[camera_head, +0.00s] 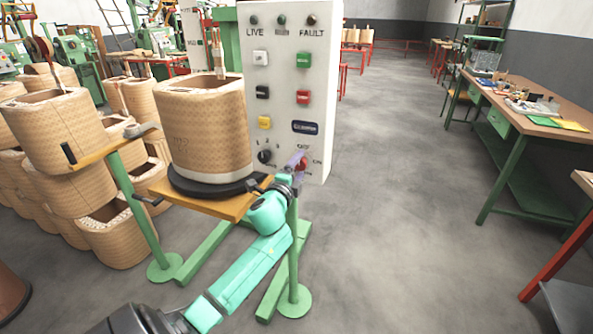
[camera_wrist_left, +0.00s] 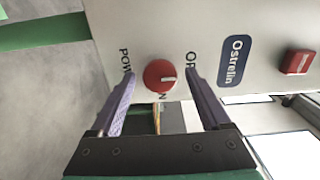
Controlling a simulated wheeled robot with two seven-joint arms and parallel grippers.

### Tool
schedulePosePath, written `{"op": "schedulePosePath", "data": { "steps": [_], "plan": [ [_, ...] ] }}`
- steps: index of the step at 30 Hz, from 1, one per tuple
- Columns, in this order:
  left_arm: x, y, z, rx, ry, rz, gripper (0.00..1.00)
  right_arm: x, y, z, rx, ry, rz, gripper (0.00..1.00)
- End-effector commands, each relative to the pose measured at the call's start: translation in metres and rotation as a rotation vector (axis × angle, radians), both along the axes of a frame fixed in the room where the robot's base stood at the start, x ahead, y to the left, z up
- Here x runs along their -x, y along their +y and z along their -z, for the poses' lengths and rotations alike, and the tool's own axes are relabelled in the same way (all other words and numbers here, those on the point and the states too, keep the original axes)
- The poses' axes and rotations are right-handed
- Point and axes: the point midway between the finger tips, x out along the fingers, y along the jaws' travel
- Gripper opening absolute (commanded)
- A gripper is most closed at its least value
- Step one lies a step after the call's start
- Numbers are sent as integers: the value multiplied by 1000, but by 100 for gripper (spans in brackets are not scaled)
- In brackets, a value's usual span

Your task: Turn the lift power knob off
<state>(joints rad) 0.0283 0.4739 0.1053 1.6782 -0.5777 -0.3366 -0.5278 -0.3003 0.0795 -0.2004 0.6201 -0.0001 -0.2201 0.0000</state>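The red power knob (camera_wrist_left: 159,74) sits on the white control panel (camera_wrist_left: 215,22), with "POWER" and partly hidden "ON" and "OFF" lettering around it. A pale mark shows on its face. My left gripper (camera_wrist_left: 161,76) is open, with its two purple fingers on either side of the knob and a visible gap on each side. In the head view my left gripper (camera_head: 298,167) is at the lower right of the control panel (camera_head: 283,80), and the red knob there is partly covered by it. My right gripper is not in view.
Left of the knob, a large wound coil (camera_head: 205,125) stands on a wooden-topped green stand (camera_head: 215,207), close to my left arm. A black knob (camera_head: 265,156) and several buttons are on the panel. A workbench (camera_head: 540,100) stands at right. The middle floor is clear.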

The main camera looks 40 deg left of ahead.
Motion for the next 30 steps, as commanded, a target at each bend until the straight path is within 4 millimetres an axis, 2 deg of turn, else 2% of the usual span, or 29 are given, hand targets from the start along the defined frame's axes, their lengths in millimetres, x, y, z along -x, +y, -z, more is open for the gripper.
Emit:
{"op": "schedulePosePath", "data": {
  "steps": [5,15,18,22,30],
  "plan": [
    [18,-6,2,0,2,0,80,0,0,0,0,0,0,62],
    [108,-37,4,2,3,-1,80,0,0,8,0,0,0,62],
    [126,-44,3,4,2,-1,80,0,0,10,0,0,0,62],
    [137,-47,1,1,1,-2,80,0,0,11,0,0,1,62],
    [137,-47,0,1,0,-1,80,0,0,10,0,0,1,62]
  ]
}}
